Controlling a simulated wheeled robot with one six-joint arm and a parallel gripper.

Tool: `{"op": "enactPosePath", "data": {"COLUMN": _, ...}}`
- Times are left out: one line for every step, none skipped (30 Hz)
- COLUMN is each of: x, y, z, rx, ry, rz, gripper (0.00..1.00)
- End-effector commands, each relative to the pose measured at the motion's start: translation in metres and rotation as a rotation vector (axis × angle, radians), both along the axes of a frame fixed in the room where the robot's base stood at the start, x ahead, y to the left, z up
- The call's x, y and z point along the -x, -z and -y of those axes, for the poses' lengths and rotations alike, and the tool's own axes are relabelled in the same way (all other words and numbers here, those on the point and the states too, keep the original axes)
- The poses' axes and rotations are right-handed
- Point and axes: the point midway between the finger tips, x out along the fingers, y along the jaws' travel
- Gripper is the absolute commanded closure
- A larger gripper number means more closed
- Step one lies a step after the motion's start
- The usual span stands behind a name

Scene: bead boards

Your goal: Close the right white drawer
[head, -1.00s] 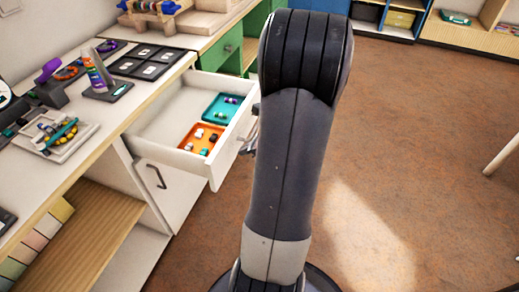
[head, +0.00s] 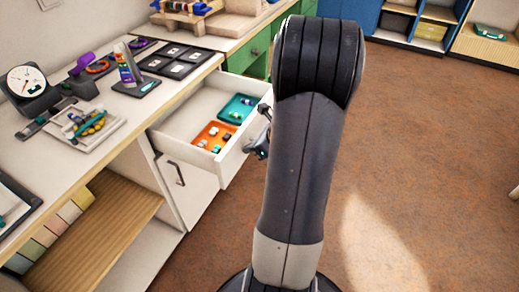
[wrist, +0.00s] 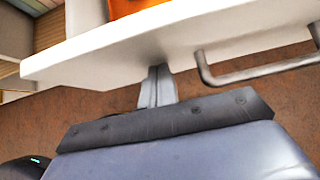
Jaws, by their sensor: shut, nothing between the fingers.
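The white drawer (head: 232,162) stands pulled out from under the counter in the head view, holding an orange tray (head: 213,136) and a teal tray (head: 238,108) with small beads. In the wrist view its white front (wrist: 110,57) crosses the top, with a grey bar handle (wrist: 255,72) at right. My gripper (wrist: 157,82) is shut and empty, its fingertips close to the drawer front, left of the handle. I cannot tell whether they touch. In the head view my arm hides most of the gripper; dark parts of it show beside the drawer front.
The counter (head: 120,118) holds a dial gauge (head: 27,85), a bead tray (head: 88,127) and a black board (head: 168,60). The brown floor (head: 430,150) at right is clear.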

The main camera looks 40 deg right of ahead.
Motion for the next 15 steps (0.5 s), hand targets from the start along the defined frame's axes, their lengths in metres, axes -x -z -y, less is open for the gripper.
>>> {"op": "enactPosePath", "data": {"x": -0.011, "y": -0.001, "z": -0.006, "rx": -0.002, "ry": -0.006, "rz": 0.000, "gripper": 1.00}}
{"op": "enactPosePath", "data": {"x": -0.018, "y": -0.001, "z": -0.009, "rx": -0.002, "ry": -0.008, "rz": -0.001, "gripper": 1.00}}
{"op": "enactPosePath", "data": {"x": -0.027, "y": -0.001, "z": -0.013, "rx": 0.000, "ry": -0.008, "rz": 0.000, "gripper": 1.00}}
{"op": "enactPosePath", "data": {"x": -0.034, "y": -0.001, "z": -0.016, "rx": -0.002, "ry": -0.008, "rz": 0.000, "gripper": 1.00}}
{"op": "enactPosePath", "data": {"x": -0.042, "y": -0.001, "z": -0.020, "rx": -0.001, "ry": -0.008, "rz": -0.001, "gripper": 1.00}}
{"op": "enactPosePath", "data": {"x": -0.052, "y": -0.002, "z": -0.024, "rx": -0.001, "ry": -0.009, "rz": 0.001, "gripper": 1.00}}
{"op": "enactPosePath", "data": {"x": -0.060, "y": -0.002, "z": -0.027, "rx": 0.000, "ry": -0.008, "rz": 0.001, "gripper": 1.00}}
{"op": "enactPosePath", "data": {"x": -0.068, "y": -0.002, "z": -0.030, "rx": -0.001, "ry": -0.008, "rz": -0.001, "gripper": 1.00}}
{"op": "enactPosePath", "data": {"x": -0.078, "y": -0.002, "z": -0.035, "rx": -0.001, "ry": -0.009, "rz": 0.000, "gripper": 1.00}}
{"op": "enactPosePath", "data": {"x": -0.086, "y": -0.002, "z": -0.038, "rx": -0.001, "ry": -0.008, "rz": 0.000, "gripper": 1.00}}
{"op": "enactPosePath", "data": {"x": -0.094, "y": -0.002, "z": -0.041, "rx": -0.002, "ry": -0.008, "rz": 0.000, "gripper": 1.00}}
{"op": "enactPosePath", "data": {"x": -0.104, "y": -0.002, "z": -0.045, "rx": -0.001, "ry": -0.008, "rz": 0.000, "gripper": 1.00}}
{"op": "enactPosePath", "data": {"x": -0.112, "y": -0.002, "z": -0.049, "rx": -0.001, "ry": -0.008, "rz": 0.000, "gripper": 1.00}}
{"op": "enactPosePath", "data": {"x": -0.120, "y": -0.002, "z": -0.052, "rx": -0.001, "ry": -0.007, "rz": -0.001, "gripper": 1.00}}
{"op": "enactPosePath", "data": {"x": -0.130, "y": -0.003, "z": -0.056, "rx": -0.001, "ry": -0.008, "rz": 0.000, "gripper": 1.00}}
